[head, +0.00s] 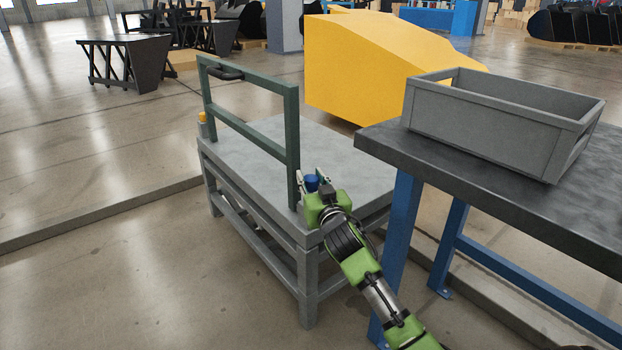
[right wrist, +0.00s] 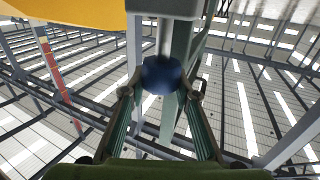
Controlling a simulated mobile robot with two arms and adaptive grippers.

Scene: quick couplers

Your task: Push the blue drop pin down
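The blue drop pin (head: 312,182) shows as a small rounded knob beside the near post of the green frame (head: 291,150), at the near corner of the grey cart (head: 345,165). My right gripper (head: 313,183) is at this pin. In the right wrist view the blue knob (right wrist: 163,75) sits between the spread fingertips of my right gripper (right wrist: 161,93), with one finger on each side. The pin's lower part is hidden. My left gripper is out of view.
A dark-topped table (head: 480,180) with blue legs stands close to the right of the cart, bearing a grey crate (head: 490,120). A yellow block (head: 365,65) is behind the cart. Left floor is open.

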